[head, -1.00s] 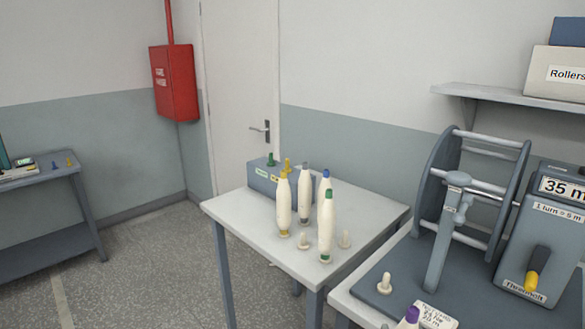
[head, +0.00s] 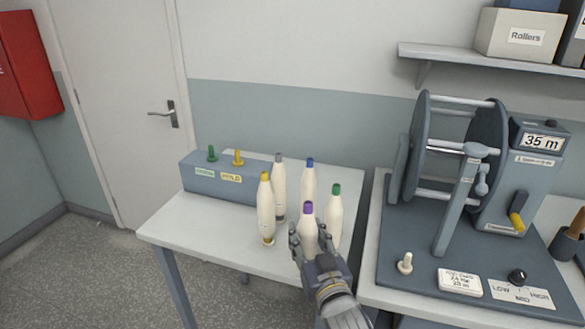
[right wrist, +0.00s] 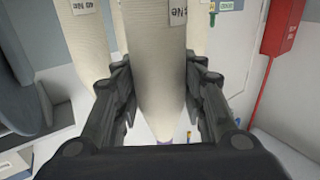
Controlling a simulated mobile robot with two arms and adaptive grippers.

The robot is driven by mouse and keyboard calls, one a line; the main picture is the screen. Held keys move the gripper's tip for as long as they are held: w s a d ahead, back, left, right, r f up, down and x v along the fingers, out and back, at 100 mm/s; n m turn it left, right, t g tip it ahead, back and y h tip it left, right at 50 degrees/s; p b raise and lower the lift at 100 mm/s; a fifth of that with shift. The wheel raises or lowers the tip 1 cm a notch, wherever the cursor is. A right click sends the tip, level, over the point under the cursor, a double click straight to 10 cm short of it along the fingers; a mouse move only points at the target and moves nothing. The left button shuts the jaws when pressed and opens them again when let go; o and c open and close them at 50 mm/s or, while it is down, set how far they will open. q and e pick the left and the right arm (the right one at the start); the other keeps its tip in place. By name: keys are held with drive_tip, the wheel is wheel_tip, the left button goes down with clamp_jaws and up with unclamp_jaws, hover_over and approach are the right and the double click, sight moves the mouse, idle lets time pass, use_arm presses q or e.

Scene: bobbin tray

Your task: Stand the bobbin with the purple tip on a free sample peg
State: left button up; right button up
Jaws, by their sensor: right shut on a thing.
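The bobbin with the purple tip (head: 308,208) is upright in my right gripper (head: 309,240), which is shut around its body. It is at the front of the small white table (head: 210,228), before the standing bobbins. In the right wrist view the held bobbin (right wrist: 162,65) fills the space between the fingers. Bobbins with yellow (head: 265,205), grey (head: 279,190), blue (head: 309,180) and green (head: 335,212) tips stand on that table. The held bobbin's lower end is hidden by the gripper. No free sample peg shows clearly on this table now. My left gripper is out of view.
A grey-blue box (head: 230,186) with green and yellow pegs stands at the table's back left. A reel machine (head: 446,180) stands on the right bench, with an empty white peg (head: 405,263) at its front. The table's front left is clear.

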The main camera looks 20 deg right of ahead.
use_arm(q)
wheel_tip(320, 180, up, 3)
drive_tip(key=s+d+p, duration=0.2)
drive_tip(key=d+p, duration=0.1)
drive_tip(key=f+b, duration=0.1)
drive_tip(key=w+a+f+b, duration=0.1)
drive_tip(key=b, duration=0.1)
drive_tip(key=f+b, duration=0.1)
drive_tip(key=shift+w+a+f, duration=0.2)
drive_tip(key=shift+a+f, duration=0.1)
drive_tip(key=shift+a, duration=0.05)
use_arm(e)
drive_tip(key=w+d+r, duration=0.1)
drive_tip(key=w+r, duration=0.3)
drive_tip(key=w, duration=0.7)
drive_tip(key=shift+d+r+m+h, duration=0.15)
drive_tip(key=shift+d+m+h, duration=0.15)
drive_tip(key=shift+h, duration=0.1)
use_arm(q)
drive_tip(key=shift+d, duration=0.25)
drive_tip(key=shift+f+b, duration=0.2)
drive_tip(key=shift+b, duration=0.2)
use_arm(e)
drive_tip(key=shift+f, duration=0.2)
